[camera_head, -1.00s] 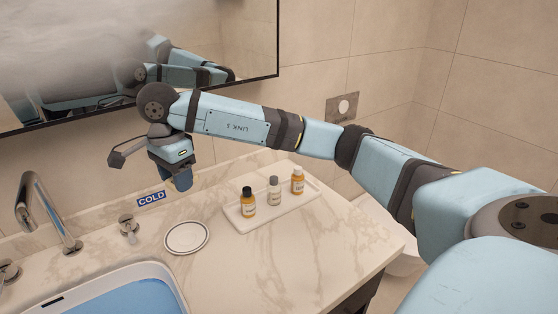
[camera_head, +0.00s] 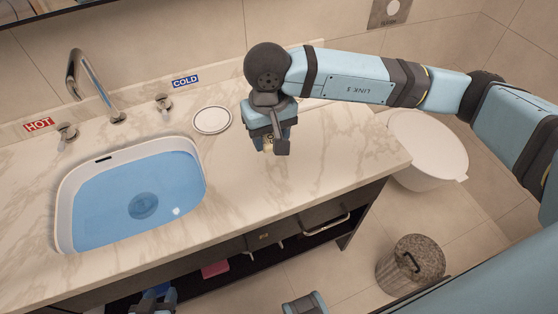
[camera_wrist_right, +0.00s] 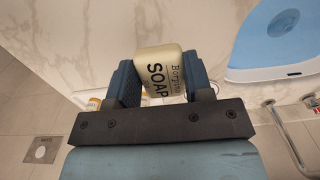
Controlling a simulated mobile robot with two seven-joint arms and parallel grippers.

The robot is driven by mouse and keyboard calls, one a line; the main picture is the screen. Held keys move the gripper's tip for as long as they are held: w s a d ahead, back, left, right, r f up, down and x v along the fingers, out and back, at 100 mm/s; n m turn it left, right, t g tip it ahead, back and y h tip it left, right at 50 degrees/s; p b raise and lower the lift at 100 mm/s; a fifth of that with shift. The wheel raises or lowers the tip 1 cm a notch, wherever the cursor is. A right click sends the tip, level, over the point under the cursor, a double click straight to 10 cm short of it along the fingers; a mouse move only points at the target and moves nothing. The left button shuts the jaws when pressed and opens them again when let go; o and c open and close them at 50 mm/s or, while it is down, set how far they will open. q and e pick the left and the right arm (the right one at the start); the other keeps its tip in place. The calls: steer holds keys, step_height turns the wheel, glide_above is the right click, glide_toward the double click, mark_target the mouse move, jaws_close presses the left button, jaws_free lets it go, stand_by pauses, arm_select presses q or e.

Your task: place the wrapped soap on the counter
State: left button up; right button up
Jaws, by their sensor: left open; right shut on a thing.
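The wrapped soap (camera_wrist_right: 160,72), a cream block printed "SOAP", sits between the two fingers of my right gripper (camera_wrist_right: 158,86) in the right wrist view. In the head view that gripper (camera_head: 269,148) points down over the marble counter (camera_head: 330,160), right of the round white dish (camera_head: 212,120). Only a small pale bit of the soap (camera_head: 267,144) shows there. I cannot tell whether it touches the counter. My left gripper (camera_head: 155,299) is partly in view at the bottom edge, below the counter front, open with nothing seen in it.
A water-filled sink (camera_head: 140,195) lies left of the dish, with a tap (camera_head: 95,85) behind it. A white tray (camera_head: 318,104) is mostly hidden behind my right arm. A toilet (camera_head: 425,150) and a bin (camera_head: 410,262) stand off the counter's right end. Bare marble lies in front of the gripper.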

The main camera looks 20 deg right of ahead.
mark_target(272, 182)
step_height(272, 182, down, 14)
steer(key=shift+r+p, duration=0.1)
steer(key=shift+p, duration=0.3)
steer(key=shift+f, duration=0.25)
steer(key=shift+f+b, duration=0.25)
steer(key=shift+b, duration=0.15)
steer(key=o, duration=0.9)
steer(key=shift+r, duration=0.1)
steer(key=shift+r, duration=0.1)
